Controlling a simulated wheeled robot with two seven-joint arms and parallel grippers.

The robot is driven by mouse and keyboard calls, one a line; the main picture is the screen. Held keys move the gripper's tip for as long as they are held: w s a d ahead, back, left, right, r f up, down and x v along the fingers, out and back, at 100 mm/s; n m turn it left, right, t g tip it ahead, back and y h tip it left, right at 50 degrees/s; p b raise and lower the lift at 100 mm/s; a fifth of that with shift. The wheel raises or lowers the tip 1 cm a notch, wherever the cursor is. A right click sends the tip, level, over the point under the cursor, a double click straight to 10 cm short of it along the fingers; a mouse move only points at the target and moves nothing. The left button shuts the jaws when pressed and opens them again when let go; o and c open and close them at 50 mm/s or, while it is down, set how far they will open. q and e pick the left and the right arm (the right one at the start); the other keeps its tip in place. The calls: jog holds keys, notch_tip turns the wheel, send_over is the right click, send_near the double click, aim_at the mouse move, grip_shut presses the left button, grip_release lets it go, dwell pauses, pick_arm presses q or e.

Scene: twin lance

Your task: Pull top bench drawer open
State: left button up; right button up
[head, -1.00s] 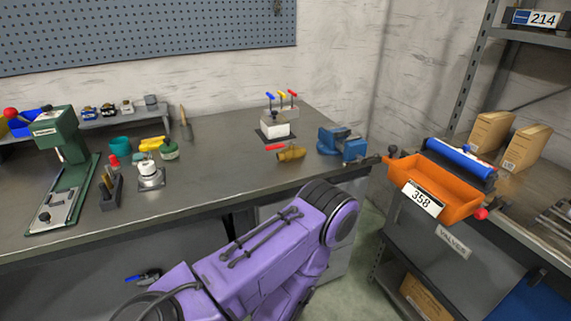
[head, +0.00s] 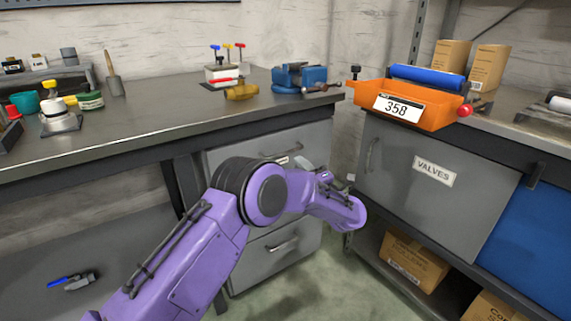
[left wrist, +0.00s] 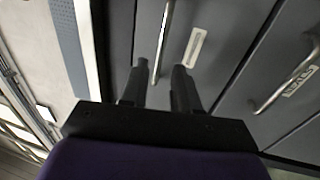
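The top bench drawer (head: 225,155) is the upper grey front under the right end of the bench, and it looks shut. Its bar handle (left wrist: 166,30) and pale label (left wrist: 194,47) show in the left wrist view. My left gripper (left wrist: 160,80) is open and empty, pointing at this drawer front. The handle runs into the gap between its two dark fingers; I cannot tell whether either finger touches it. In the head view my purple left arm hides part of the drawer and most of the hand. My right gripper is out of view.
A lower drawer with a handle (head: 283,245) lies below. A grey cabinet (head: 395,180) labelled VALVES stands close on the right, under an orange bin (head: 440,112). A blue vise (head: 300,76) sits on the bench (head: 150,110). Some floor (head: 320,275) is clear.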

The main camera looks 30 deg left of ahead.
aim_at(286, 153)
pick_arm(q)
jog(key=b+x, duration=0.1)
jog(key=x, duration=0.7)
jog(key=shift+w+a, duration=0.1)
jog(key=shift+a, duration=0.05)
grip_shut()
